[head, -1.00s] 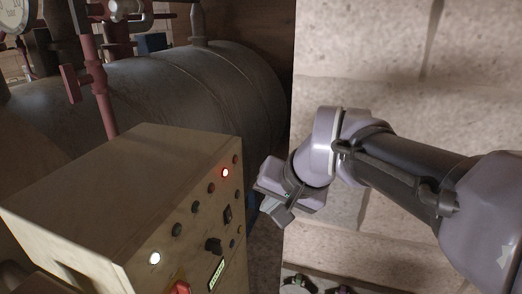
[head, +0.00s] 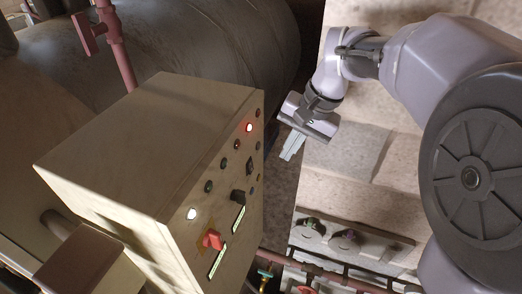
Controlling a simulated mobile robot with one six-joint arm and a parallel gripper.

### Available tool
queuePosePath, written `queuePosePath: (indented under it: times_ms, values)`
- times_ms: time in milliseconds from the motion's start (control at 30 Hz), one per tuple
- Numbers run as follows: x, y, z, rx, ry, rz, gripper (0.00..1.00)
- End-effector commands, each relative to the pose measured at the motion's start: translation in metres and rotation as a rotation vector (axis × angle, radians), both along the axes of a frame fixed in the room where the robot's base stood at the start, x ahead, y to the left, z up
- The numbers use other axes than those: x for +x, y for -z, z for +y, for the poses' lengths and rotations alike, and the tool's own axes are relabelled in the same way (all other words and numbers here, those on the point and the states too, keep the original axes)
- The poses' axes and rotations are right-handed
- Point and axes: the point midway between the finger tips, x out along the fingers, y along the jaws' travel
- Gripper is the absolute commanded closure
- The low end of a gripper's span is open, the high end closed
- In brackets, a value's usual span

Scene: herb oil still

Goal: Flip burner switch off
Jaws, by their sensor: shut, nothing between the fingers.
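The beige control box (head: 130,125) stands left of centre in the head view. Its front panel carries a lit red lamp (head: 249,127), a lit white lamp (head: 191,213), a red switch (head: 212,240), a black knob (head: 238,196) and a small black rocker switch (head: 250,165). I cannot tell by labels which one is the burner switch. My gripper (head: 291,146) is to the right of the panel, its fingers together and empty, pointing down and left. It appears apart from the panel.
A large metal tank (head: 200,45) lies behind the box, with a red pipe and valve handle (head: 86,35) in front of it. A stone block wall (head: 345,150) is behind my arm. Pipes and valve fittings (head: 340,240) run low at the right.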

Motion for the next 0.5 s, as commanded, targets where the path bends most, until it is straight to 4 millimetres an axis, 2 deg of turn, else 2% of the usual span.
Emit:
queuePosePath:
  times_ms: [367, 500]
  values:
    - [0.008, 0.077, 0.025, -0.001, -0.002, 0.003, 1.0]
    - [0.016, 0.08, 0.047, 0.0, -0.002, 0.0, 1.0]
